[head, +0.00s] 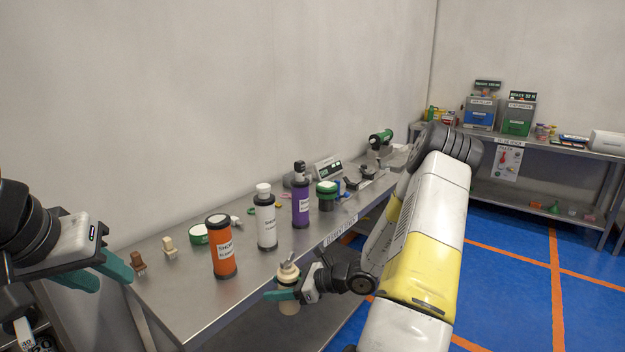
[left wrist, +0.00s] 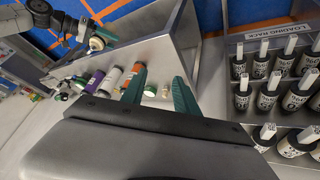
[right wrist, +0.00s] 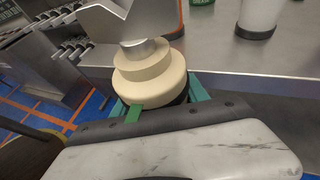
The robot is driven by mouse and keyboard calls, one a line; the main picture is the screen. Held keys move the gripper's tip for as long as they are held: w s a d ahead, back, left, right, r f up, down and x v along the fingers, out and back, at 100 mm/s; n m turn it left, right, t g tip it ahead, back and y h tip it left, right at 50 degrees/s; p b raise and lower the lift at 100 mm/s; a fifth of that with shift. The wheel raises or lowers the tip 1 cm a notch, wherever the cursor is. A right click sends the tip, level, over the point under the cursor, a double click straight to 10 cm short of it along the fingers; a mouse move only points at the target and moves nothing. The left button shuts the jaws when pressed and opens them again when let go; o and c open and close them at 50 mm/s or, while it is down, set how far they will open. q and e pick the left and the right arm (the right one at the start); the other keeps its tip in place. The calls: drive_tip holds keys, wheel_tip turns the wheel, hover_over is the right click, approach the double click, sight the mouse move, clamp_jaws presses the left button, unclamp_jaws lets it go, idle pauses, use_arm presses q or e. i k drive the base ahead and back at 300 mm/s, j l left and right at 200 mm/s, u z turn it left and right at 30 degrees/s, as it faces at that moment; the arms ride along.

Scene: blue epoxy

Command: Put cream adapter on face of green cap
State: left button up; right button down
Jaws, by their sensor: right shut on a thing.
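The cream adapter (head: 287,274) is a stepped round piece with a metal tip on top. My right gripper (head: 284,294) is shut on it and holds it upright in front of the bench's front edge. In the right wrist view the adapter (right wrist: 150,75) sits between the teal fingers (right wrist: 158,100). The green cap (head: 199,234) is low and round with a pale face, lying near the back of the bench behind the orange bottle. My left gripper (head: 103,278) is open and empty at the left end of the bench; its parted fingers show in the left wrist view (left wrist: 159,80).
Orange (head: 223,247), white (head: 266,220) and purple (head: 301,205) bottles stand in a row on the bench (head: 185,290). A green-lidded jar (head: 327,190) stands beyond. Small brown (head: 138,262) and cream (head: 169,246) pieces lie at left. The front left bench top is clear.

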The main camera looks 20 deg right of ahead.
sight(327, 185)
drive_tip(key=i+l+u, duration=0.1)
drive_tip(key=l, duration=0.5)
drive_tip(key=i+l+u, duration=0.1)
drive_tip(key=l, duration=0.5)
drive_tip(key=i+l, duration=0.1)
drive_tip(key=l, duration=0.55)
drive_tip(key=i+l+u, duration=0.15)
drive_tip(key=l, duration=0.45)
